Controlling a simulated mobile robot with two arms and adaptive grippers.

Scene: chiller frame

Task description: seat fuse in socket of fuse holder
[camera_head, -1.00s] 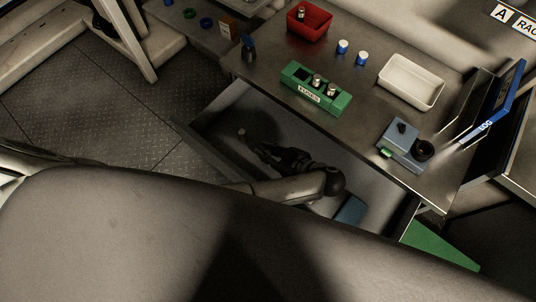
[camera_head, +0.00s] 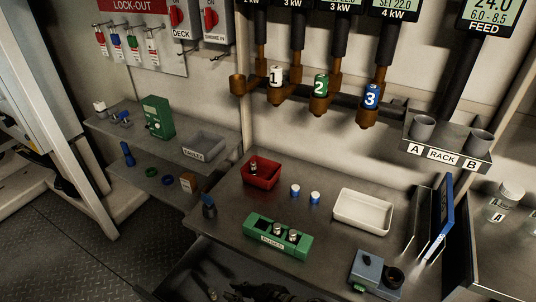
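The green fuse holder (camera_head: 270,245), with a white label on its front, stands on the metal worktop. Two silver fuses (camera_head: 278,228) stand upright in it, and a dark opening shows at its left end. A further small metallic piece (camera_head: 254,168) is in the red bin (camera_head: 267,178); I cannot tell for sure whether it is a fuse. One dark gripper (camera_head: 250,294), which appears to be my left, shows at the bottom edge, low in front of the worktop at the open drawer. The frame edge cuts it off, and its finger opening is unclear. My other gripper is out of view.
Two blue-and-white cylinders (camera_head: 295,191) and a white tray (camera_head: 362,211) stand behind the holder. A blue-grey device (camera_head: 367,270) and a blue upright panel (camera_head: 441,218) are at right. A dark blue bottle (camera_head: 209,207) stands at left.

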